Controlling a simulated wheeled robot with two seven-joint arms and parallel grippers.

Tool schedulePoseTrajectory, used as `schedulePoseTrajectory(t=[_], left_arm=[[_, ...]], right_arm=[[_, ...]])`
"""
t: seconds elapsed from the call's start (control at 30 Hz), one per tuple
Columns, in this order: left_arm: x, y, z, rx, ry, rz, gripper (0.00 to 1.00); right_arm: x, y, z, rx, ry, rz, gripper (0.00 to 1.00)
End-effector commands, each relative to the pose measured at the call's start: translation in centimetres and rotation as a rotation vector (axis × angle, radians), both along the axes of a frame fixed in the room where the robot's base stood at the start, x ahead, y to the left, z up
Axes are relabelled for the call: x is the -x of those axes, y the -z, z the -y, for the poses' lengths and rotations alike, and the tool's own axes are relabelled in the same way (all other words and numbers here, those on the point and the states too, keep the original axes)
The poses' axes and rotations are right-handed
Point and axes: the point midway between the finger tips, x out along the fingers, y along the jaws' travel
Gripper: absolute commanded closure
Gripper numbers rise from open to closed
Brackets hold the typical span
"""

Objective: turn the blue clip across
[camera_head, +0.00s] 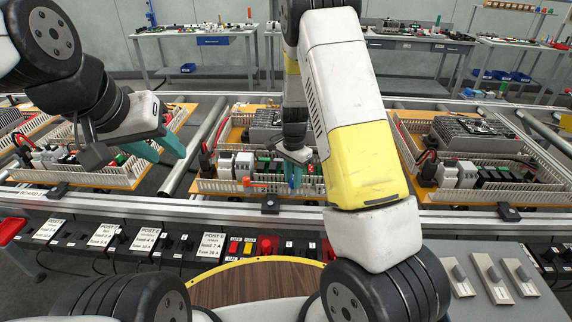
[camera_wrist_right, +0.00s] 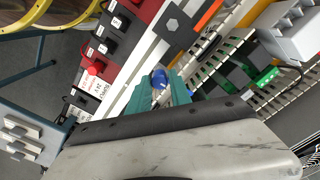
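The blue clip (camera_wrist_right: 159,79) shows in the right wrist view between the teal fingertips of my right gripper (camera_wrist_right: 160,90). The fingers appear to touch it on both sides, so the gripper looks shut on it. In the head view my right gripper (camera_head: 295,174) points down at the front wall of the middle board's wiring duct (camera_head: 225,187), and the clip is mostly hidden by the fingers. My left gripper (camera_head: 162,148) is at the left, its teal fingers apart and empty, above the gap beside the left board.
An orange piece (camera_head: 248,183) is on the same duct, left of my right gripper. Grey terminal modules (camera_head: 243,164) and a large grey unit (camera_head: 268,124) stand behind. A rail with labelled black boxes and a red button (camera_head: 266,246) runs in front.

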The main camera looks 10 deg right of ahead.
Motion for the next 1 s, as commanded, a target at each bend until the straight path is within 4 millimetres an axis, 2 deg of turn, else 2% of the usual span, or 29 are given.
schedulePoseTrajectory(t=[0.03,0.07,0.43,0.57,0.8,1.0], left_arm=[[0.0,0.0,0.0,0.000,0.000,0.000,0.64],[0.0,0.0,0.0,0.000,0.000,0.000,0.64],[0.0,0.0,0.0,0.000,0.000,0.000,0.64],[0.0,0.0,0.0,0.000,0.000,0.000,0.64],[0.0,0.0,0.0,0.000,0.000,0.000,0.64],[0.0,0.0,0.0,0.000,0.000,0.000,0.64]], right_arm=[[0.0,0.0,0.0,-0.001,0.000,0.001,0.63],[0.0,0.0,0.0,0.000,0.000,0.000,0.57],[0.0,-0.3,0.0,0.000,-0.001,0.000,0.57],[-0.1,-2.0,-0.1,0.000,-0.002,0.002,0.57],[-0.1,-6.1,-0.1,-0.001,-0.001,0.003,0.57],[0.0,-7.7,0.0,0.000,-0.001,0.000,0.57]])
